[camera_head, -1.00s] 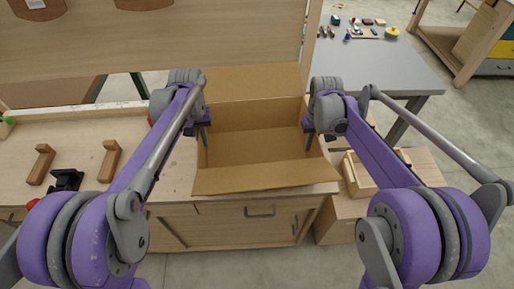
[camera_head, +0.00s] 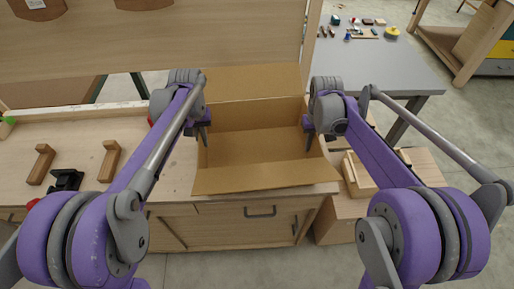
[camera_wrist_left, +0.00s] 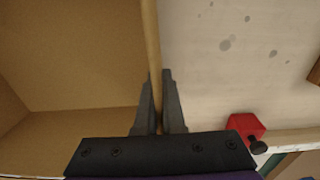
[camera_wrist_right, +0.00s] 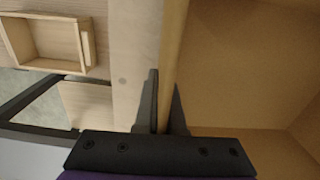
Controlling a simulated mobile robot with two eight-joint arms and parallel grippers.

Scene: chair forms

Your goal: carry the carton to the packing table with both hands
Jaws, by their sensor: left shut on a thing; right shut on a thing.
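The carton (camera_head: 262,145) is an open, empty brown cardboard box on the wooden workbench (camera_head: 80,138), with its front and back flaps folded outward. My left gripper (camera_head: 204,138) is shut on the carton's left wall; in the left wrist view, its fingers (camera_wrist_left: 160,103) straddle the wall's edge. My right gripper (camera_head: 308,138) is shut on the right wall, and the right wrist view shows its fingers (camera_wrist_right: 165,103) on either side of that edge. A grey table (camera_head: 385,68), perhaps the packing table, stands at the back right. I cannot tell whether the carton's bottom touches the bench.
Wooden blocks (camera_head: 110,160) and a black item (camera_head: 66,180) lie on the bench at left. A wooden panel (camera_head: 160,45) rises behind the carton. A lower wooden unit with a shallow tray (camera_head: 360,175) stands at right. Small items, including a yellow roll (camera_head: 391,32), lie on the grey table's far side.

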